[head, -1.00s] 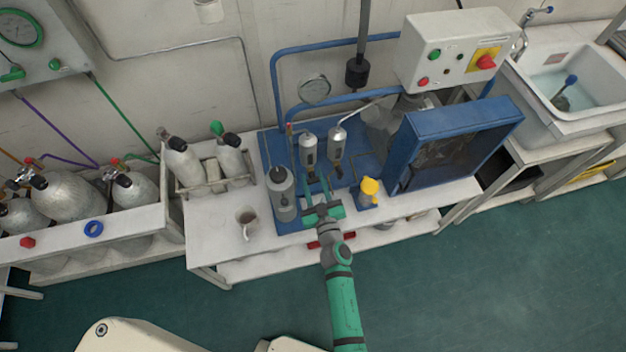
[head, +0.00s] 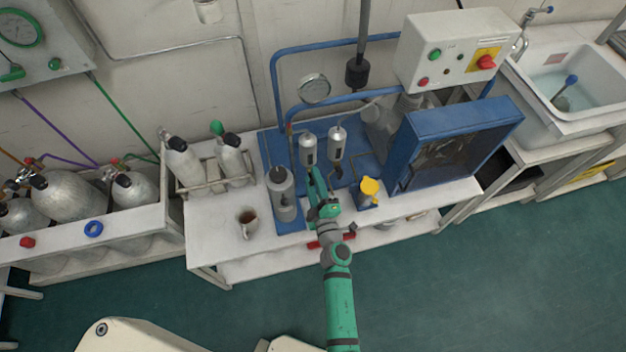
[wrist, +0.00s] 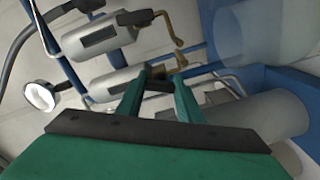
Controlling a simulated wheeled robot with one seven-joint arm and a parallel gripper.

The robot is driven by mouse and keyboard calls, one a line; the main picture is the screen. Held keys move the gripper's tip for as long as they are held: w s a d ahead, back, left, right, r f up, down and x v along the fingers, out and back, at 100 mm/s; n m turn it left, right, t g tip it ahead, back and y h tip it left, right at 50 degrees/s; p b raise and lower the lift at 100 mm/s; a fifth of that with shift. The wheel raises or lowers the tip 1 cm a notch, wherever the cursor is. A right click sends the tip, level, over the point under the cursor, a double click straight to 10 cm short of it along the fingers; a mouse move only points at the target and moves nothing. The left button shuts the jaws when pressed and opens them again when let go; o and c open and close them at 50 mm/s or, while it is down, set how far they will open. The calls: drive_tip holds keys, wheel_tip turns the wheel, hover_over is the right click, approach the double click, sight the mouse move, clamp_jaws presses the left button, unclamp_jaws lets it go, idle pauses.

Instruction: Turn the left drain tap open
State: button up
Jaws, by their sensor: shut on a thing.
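Two silver filter canisters hang side by side on the blue panel, the left canister (head: 308,149) and the right canister (head: 337,143). In the wrist view the nearer canister (wrist: 120,85) has a brass tap (wrist: 181,60) at its end with a dark handle (wrist: 158,86). My gripper (wrist: 161,78) is shut on this handle, with one finger on each side. In the head view my gripper (head: 314,174) is just below the left canister, so this looks like the left drain tap. My gripper hides most of the tap there.
The right canister's tap shows a black handle (wrist: 135,17) in the wrist view. A grey cylinder (head: 283,193) stands left of my gripper, and a yellow-topped item (head: 369,187) stands to its right. A mug (head: 246,222) is on the white bench (head: 215,237).

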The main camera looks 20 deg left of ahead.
drive_tip(key=shift+a+n, duration=0.1)
drive_tip(key=shift+n, duration=1.5)
drive_tip(key=shift+s, duration=0.1)
drive_tip(key=o, duration=1.1)
drive_tip(key=shift+s+d, duration=0.2)
drive_tip(key=shift+d, duration=0.15)
drive_tip(key=v, duration=1)
drive_tip(key=shift+s, duration=0.1)
